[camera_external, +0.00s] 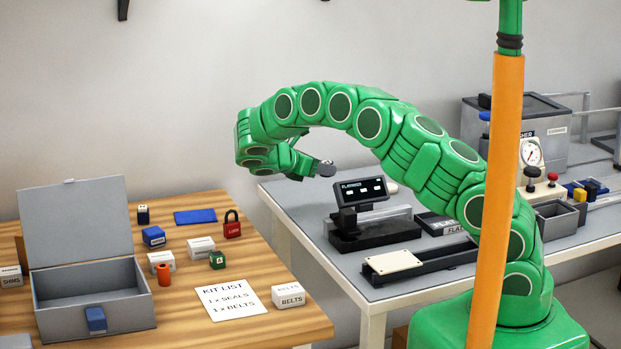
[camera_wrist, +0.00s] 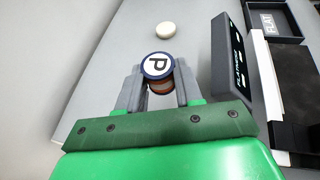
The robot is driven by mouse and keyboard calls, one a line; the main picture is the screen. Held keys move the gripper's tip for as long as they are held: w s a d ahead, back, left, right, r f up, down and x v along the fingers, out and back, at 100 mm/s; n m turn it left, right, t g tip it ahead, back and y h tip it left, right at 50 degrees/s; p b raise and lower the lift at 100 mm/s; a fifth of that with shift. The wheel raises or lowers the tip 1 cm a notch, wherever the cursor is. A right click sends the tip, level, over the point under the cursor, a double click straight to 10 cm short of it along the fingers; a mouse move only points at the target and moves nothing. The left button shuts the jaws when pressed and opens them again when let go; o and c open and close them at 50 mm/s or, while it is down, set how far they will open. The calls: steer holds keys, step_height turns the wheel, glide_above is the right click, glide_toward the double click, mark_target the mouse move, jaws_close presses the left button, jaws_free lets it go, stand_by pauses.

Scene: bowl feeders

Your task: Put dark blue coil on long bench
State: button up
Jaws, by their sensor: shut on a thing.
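My gripper (camera_wrist: 160,88) is shut on the dark blue coil (camera_wrist: 157,67). The coil has a dark blue rim, a white top marked P and a copper-brown band below. In the external view my gripper (camera_external: 316,170) is at the far left part of the grey-topped bench (camera_external: 300,205), which runs on to the right and looks like the long bench. The coil is small and hard to make out there. The wrist view shows the grey bench top (camera_wrist: 115,60) beneath; I cannot tell whether the coil touches it.
A cream round disc (camera_wrist: 166,29) lies just beyond the coil. A display unit (camera_external: 362,190) on a black base stands right of my gripper. A wooden table (camera_external: 190,325) at left holds a grey open box (camera_external: 95,300), a red padlock (camera_external: 232,224) and several small blocks.

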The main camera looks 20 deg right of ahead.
steer(key=w, duration=0.2)
glide_above(309, 202)
steer(key=shift+f, duration=3.25)
steer(key=shift+w+f, duration=0.1)
steer(key=shift+f, duration=1.45)
steer(key=shift+f, duration=0.1)
steer(key=o, duration=1)
steer(key=shift+o, duration=0.2)
steer(key=v, duration=1.2)
